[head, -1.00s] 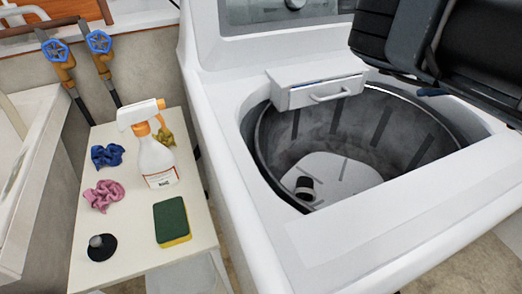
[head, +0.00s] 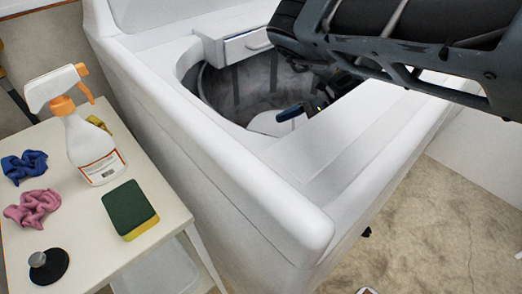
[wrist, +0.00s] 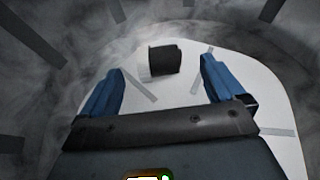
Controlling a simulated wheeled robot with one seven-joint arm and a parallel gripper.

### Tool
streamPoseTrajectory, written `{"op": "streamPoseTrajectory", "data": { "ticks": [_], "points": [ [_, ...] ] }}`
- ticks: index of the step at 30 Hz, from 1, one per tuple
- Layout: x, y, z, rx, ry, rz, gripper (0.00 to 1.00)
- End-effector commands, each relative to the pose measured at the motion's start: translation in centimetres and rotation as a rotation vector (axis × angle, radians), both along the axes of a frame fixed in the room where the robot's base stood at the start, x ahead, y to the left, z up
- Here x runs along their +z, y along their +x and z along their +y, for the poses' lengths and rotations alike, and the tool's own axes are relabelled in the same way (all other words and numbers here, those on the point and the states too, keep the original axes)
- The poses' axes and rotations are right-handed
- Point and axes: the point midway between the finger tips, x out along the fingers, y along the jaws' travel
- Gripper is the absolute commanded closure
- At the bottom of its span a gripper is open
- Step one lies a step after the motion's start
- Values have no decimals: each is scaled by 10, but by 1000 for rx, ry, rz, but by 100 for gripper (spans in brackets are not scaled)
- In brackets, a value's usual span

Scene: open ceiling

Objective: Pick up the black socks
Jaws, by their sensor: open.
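A small dark item that looks like the black socks (wrist: 165,58) sits on the pale bottom plate inside the washer drum in the wrist view. My gripper (wrist: 160,78) is open, its two blue fingers spread apart. The dark item lies beyond the fingertips, between them in the picture, and no finger touches it visibly. In the head view my gripper (head: 302,110) is lowered into the drum opening, partly hidden by the washer's rim and my arm. The socks are hidden in the head view.
The white washer (head: 250,165) surrounds the drum opening, with a dispenser drawer (head: 247,45) at its back edge. A side table (head: 100,225) on the left holds a spray bottle (head: 92,145), sponge (head: 130,208), blue cloth (head: 24,166), pink cloth (head: 33,208) and black stopper (head: 48,266).

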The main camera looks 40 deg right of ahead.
Motion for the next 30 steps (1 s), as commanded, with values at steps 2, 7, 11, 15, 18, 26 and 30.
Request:
{"op": "streamPoseTrajectory", "data": {
  "ticks": [2,7,11,15,18,26,30],
  "points": [
    [-6,1,6,-4,29,15,4],
    [-12,10,20,-5,36,21,4],
    [-18,16,28,-5,35,19,4],
    [-28,27,42,-5,35,17,4],
    [-33,34,52,-5,34,17,4],
    [-38,40,62,-5,33,20,4],
    [-38,40,62,-5,33,20,5]
  ]
}}
